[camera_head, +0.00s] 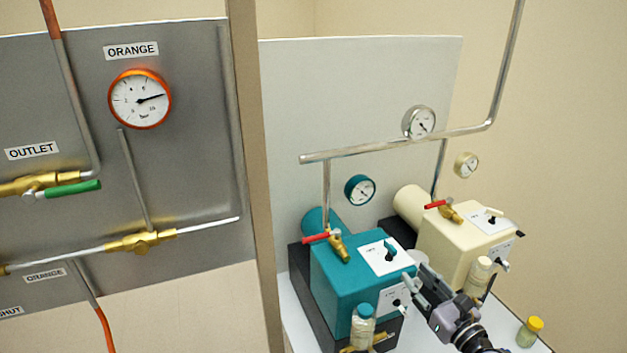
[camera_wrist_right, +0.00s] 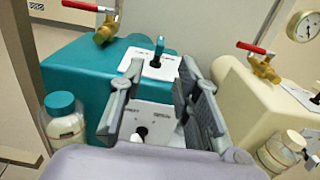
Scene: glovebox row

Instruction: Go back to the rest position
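My right gripper (camera_head: 420,284) is in front of the right side of the teal pump unit (camera_head: 345,276), between it and the cream pump unit (camera_head: 453,243). In the right wrist view, the two fingers of my right gripper (camera_wrist_right: 160,80) stand apart with nothing held between them. The teal unit's white switch panel (camera_wrist_right: 150,66) and a lower white panel with a black knob show between and beyond the fingers. My left gripper is in neither view.
A teal-capped bottle (camera_head: 362,327) stands in front of the teal unit. A bottle (camera_head: 478,275) stands by the cream unit, close to my right gripper. A yellow-capped vial (camera_head: 529,332) stands at the right. A grey gauge panel (camera_head: 195,70) is at left.

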